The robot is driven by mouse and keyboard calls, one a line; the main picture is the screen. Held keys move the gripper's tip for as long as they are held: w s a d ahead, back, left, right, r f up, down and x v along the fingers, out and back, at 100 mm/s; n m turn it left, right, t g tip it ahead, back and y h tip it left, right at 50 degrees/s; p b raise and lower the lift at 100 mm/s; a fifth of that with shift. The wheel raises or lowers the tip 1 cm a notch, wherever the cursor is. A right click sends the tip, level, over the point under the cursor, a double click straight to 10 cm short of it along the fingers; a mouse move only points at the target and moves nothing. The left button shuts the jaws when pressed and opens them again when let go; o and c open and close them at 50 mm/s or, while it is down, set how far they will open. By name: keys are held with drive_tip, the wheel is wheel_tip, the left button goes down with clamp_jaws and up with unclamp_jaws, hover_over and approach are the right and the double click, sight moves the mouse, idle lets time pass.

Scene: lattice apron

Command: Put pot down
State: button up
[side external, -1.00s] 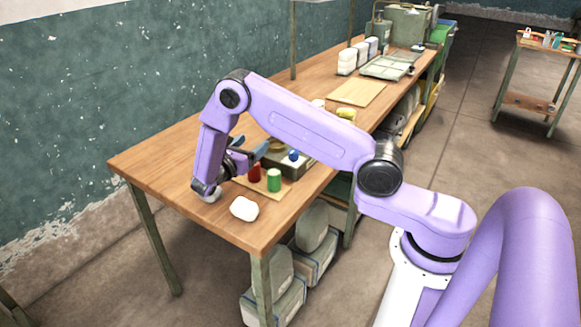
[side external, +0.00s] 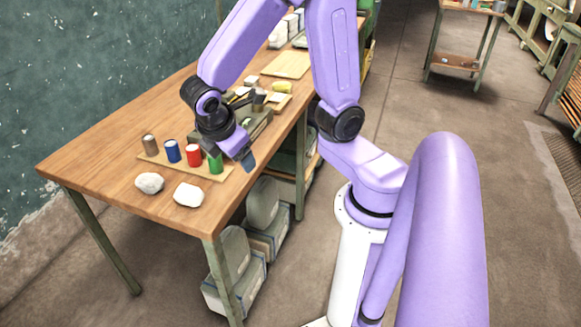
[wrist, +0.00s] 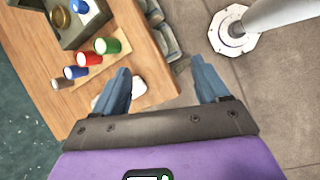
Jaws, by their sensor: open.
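A row of small pots stands upright on a thin wooden board (side external: 221,175) near the table's front end: brown (side external: 150,145), blue (side external: 173,151), red (side external: 193,155) and green (side external: 214,165). The wrist view shows the brown (wrist: 62,83), blue (wrist: 75,72), red (wrist: 88,60) and green (wrist: 107,45) pots, all left of my fingers. My gripper (wrist: 163,80) is open and empty, out by the table's right edge.
Two white lumps (side external: 149,183) (side external: 188,195) lie near the front corner of the table (side external: 110,160). A pale board (side external: 286,64) and a yellow item (side external: 283,87) lie further back. Grey-green bundles (side external: 232,260) sit below the table. The table's left side is clear.

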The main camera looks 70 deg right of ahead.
drive_tip(key=s+a+r+m+y, duration=0.1)
drive_tip(key=s+y, duration=0.5)
drive_tip(key=s, duration=0.7)
drive_tip(key=shift+s+a+r+g, duration=0.3)
drive_tip(key=shift+a+g, duration=0.1)
drive_tip(key=shift+a, duration=0.4)
